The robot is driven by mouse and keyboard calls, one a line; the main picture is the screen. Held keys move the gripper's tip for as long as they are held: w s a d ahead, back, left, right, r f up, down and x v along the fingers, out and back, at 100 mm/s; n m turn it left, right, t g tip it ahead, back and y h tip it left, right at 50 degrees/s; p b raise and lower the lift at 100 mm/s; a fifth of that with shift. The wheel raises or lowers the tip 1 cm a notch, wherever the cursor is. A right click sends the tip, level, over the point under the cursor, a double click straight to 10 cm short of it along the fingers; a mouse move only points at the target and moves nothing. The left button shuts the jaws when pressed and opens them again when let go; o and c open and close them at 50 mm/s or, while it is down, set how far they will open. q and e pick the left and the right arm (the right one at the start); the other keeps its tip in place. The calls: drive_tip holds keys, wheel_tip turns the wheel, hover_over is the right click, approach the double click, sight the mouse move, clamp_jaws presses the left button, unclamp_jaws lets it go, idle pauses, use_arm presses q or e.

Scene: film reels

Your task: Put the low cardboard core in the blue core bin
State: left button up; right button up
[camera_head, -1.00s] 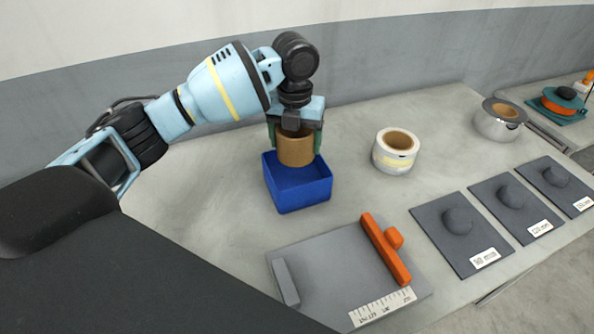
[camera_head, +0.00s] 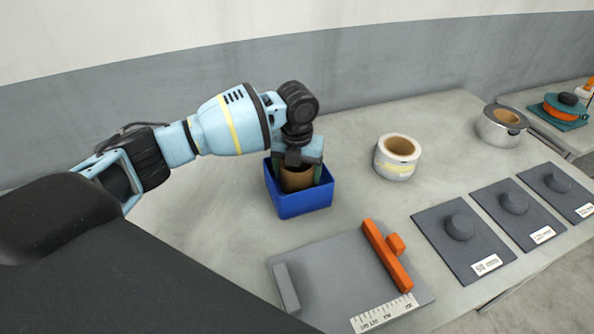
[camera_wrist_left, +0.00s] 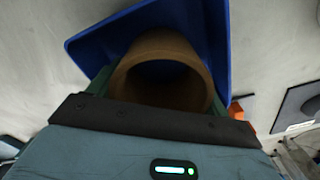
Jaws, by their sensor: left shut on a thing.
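The low cardboard core (camera_head: 296,179) is a brown open tube. My left gripper (camera_head: 298,172) is shut on it, with a green finger on each side. The core's lower part is inside the blue core bin (camera_head: 304,205), hidden behind the bin's front wall. Whether it touches the bin's floor cannot be seen. In the left wrist view the core (camera_wrist_left: 165,50) shows its round opening, with the blue bin (camera_wrist_left: 105,38) around it. My right gripper is not in view.
A white-wrapped roll (camera_head: 397,157) stands right of the bin. A grey measuring board (camera_head: 335,275) with an orange bar (camera_head: 386,255) lies in front. Dark pads with knobs (camera_head: 460,235) line the right. A metal reel (camera_head: 500,125) stands at the back right.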

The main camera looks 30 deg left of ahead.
use_arm(q)
drive_tip(key=shift+f, duration=0.2)
drive_tip(key=o, duration=0.7)
wheel_tip(320, 180, up, 12)
drive_tip(key=shift+r, duration=0.2)
idle(0.5)
